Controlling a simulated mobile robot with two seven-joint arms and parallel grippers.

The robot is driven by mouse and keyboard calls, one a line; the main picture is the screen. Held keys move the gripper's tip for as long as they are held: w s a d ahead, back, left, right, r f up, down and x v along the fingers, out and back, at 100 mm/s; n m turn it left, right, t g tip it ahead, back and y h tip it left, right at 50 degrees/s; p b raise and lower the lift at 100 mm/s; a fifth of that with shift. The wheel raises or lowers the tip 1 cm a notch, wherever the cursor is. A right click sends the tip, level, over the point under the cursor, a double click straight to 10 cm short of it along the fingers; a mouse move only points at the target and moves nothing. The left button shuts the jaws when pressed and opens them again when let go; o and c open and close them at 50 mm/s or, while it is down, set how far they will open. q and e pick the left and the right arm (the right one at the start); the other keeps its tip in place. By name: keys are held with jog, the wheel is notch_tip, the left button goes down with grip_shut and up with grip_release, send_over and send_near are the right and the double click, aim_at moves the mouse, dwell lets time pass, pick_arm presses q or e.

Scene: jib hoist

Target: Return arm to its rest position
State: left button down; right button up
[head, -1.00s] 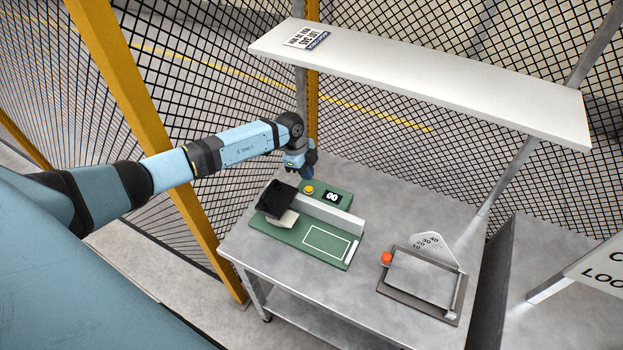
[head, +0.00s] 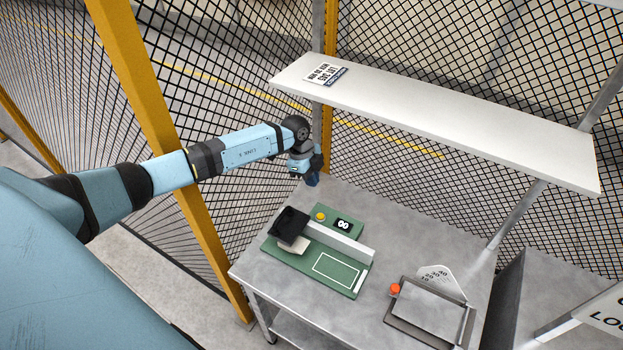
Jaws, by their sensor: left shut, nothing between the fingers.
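My left arm reaches in from the left with its blue links. My left gripper (head: 312,180) hangs at its end, pointing down, shut and empty. It is above the far left corner of the grey table, behind the green fixture (head: 308,272), and apart from it. The fixture carries a black block, a pale piece under it, a yellow button (head: 320,217) and a small black display (head: 343,225). My right gripper is not in view.
A white shelf (head: 440,122) runs above the table (head: 420,235). A framed plate (head: 425,308) with a red knob (head: 394,289) and a dial stands at the right. A yellow post (head: 150,120) and mesh fence stand close to my arm.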

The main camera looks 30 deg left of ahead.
pick_arm(q)
jog(key=shift+d+f, duration=0.1)
dwell(0.3)
jog(key=s+d+r+n+t+h, duration=0.1)
jog(key=s+d+t+h, duration=0.45)
jog(key=d, duration=0.65)
jog(key=s+d+r+n+t+h, duration=0.1)
jog(key=s+d+t+h, duration=0.4)
jog(key=d, duration=0.6)
jog(key=s+a+f+n+y, duration=0.3)
jog(key=s+f+n+y, duration=0.1)
jog(key=s, duration=0.5)
jog(key=s+a+f+n+y, duration=0.4)
jog(key=s+n+y, duration=0.3)
jog(key=s+n, duration=0.2)
jog(key=shift+s+f, duration=0.45)
jog(key=shift+f, duration=0.2)
